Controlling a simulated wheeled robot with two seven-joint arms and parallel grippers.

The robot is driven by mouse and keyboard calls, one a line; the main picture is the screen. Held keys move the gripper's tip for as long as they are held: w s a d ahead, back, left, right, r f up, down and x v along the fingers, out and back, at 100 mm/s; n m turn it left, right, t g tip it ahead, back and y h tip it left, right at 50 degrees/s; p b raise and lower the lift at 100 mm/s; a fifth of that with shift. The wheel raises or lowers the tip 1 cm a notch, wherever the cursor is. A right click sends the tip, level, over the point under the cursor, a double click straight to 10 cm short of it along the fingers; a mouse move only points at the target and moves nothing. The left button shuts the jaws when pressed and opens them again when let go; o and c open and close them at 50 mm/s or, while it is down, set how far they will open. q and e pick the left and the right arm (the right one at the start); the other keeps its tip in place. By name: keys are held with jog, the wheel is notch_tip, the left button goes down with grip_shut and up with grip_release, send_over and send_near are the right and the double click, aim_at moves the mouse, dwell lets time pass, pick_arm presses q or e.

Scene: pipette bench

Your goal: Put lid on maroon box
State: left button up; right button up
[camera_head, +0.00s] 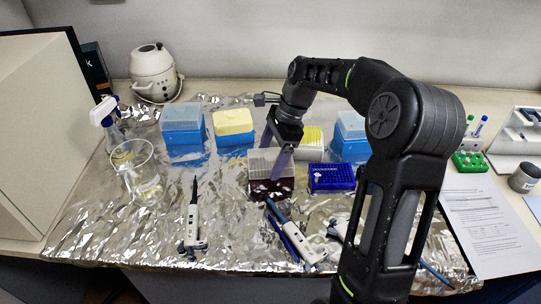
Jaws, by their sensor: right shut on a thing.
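The maroon box (271,190) stands on the foil near the middle of the bench. A clear greyish lid (259,163) is at its top. From this angle I cannot tell whether the lid rests fully on the box or is slightly above it. My right gripper (271,161) reaches down from above and is shut on the lid, one finger in front of it and the other partly hidden behind. My left gripper is not in view.
A blue tip box (332,179) stands close on the right. Lidded blue boxes (182,138), a yellow-lidded box (233,122) and a yellow-tip box (309,150) stand behind. Pipettes (193,222) lie in front. A glass beaker (137,172) stands left.

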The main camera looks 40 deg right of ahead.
aim_at(273, 154)
jog(key=shift+s+f, duration=0.15)
jog(key=shift+f, duration=0.25)
jog(key=shift+f, duration=0.25)
jog(key=c, duration=0.4)
jog(key=o, duration=1.8)
jog(key=shift+r, duration=0.1)
jog(key=shift+c, duration=0.2)
jog(key=v, duration=0.7)
jog(key=shift+d+r+b, duration=0.15)
jog(key=shift+r+b, duration=0.2)
jog(key=shift+r, duration=0.05)
grip_shut()
